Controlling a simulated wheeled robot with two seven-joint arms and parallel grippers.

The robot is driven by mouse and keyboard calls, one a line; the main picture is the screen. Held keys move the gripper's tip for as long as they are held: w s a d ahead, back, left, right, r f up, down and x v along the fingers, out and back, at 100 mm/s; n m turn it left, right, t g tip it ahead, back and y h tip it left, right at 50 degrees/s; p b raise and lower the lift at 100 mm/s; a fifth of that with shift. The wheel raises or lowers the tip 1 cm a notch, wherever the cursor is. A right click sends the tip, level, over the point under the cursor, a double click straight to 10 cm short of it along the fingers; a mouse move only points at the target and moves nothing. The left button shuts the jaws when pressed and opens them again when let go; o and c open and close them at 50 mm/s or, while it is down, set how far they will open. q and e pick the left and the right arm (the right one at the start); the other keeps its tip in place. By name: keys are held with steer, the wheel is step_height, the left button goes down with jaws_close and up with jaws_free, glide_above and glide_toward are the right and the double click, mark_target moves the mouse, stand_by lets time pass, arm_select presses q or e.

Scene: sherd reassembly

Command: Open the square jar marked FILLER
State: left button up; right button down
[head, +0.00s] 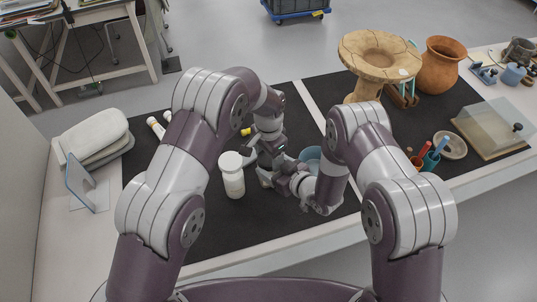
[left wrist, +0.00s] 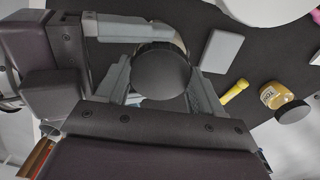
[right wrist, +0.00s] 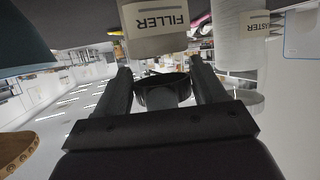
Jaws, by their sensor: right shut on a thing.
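The square jar marked FILLER (right wrist: 155,25) shows upside down at the top of the right wrist view. My right gripper (right wrist: 162,85) is shut on a dark round lid (right wrist: 162,92), which looks apart from the jar, with a narrow gap between them. The lid's flat top also shows in the left wrist view (left wrist: 162,70). My left gripper (left wrist: 160,85) has its fingers on either side of the lid; whether they touch anything below is hidden. In the head view my left gripper (head: 268,160) and right gripper (head: 282,175) are close together and mostly hide the jar.
A white jar (head: 232,176) stands just left of my grippers. A small yellow jar with a dark lid (left wrist: 280,98) and a yellow-handled tool (left wrist: 235,91) lie nearby. A blue bowl (head: 311,155) is close on the right. The dark mat's front left (head: 165,235) is clear.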

arm_select(q)
steer(key=n, duration=0.3)
steer(key=shift+n, duration=0.3)
arm_select(e)
steer(key=shift+s+f, duration=0.15)
steer(key=shift+f, duration=0.05)
arm_select(q)
steer(key=o, duration=1.1)
steer(key=shift+o, duration=0.2)
steer(key=shift+r, duration=0.1)
